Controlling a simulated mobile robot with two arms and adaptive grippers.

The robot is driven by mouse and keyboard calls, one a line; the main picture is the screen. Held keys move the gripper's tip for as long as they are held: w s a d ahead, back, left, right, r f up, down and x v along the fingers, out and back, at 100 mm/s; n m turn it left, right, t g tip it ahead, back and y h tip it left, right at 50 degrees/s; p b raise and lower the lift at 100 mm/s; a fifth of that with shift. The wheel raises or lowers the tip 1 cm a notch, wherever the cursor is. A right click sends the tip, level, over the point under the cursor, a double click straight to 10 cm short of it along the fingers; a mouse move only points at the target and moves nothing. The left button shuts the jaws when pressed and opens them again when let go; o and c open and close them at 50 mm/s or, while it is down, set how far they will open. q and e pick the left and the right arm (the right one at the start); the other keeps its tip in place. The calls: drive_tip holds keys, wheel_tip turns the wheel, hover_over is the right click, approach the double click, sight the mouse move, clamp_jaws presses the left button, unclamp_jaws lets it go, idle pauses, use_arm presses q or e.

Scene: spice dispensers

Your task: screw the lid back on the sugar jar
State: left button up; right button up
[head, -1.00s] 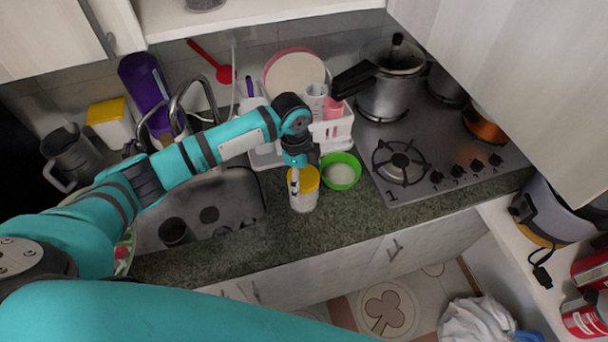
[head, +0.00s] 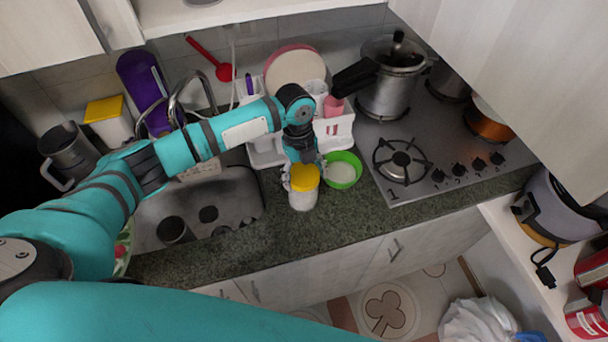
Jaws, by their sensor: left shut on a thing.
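The sugar jar (head: 302,200) stands upright on the dark granite counter, a clear jar with pale contents. Its yellow lid (head: 304,177) sits on top of the jar and looks about level; whether it is threaded tight I cannot tell. My left gripper (head: 303,168) reaches down from above and behind, shut on the yellow lid, with fingers at its sides. The far side of the lid is hidden by the gripper. My right gripper is not in view.
A green bowl (head: 342,170) with white contents stands close to the jar's right. The sink (head: 238,205) is at left, the stove (head: 437,170) at right. A white dish rack (head: 340,133) stands behind. The counter in front of the jar is clear.

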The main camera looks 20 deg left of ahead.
use_arm(q)
drive_tip(key=shift+m, duration=0.4)
drive_tip(key=m+b, duration=0.1)
drive_tip(key=m, duration=0.1)
drive_tip(key=shift+f+m, duration=0.1)
drive_tip(key=shift+m, duration=0.3)
drive_tip(key=m+b, duration=0.1)
drive_tip(key=m, duration=0.2)
drive_tip(key=shift+m+g+y, duration=0.3)
drive_tip(key=shift+m, duration=1.3)
drive_tip(key=o, duration=1.4)
drive_tip(key=shift+o, duration=0.2)
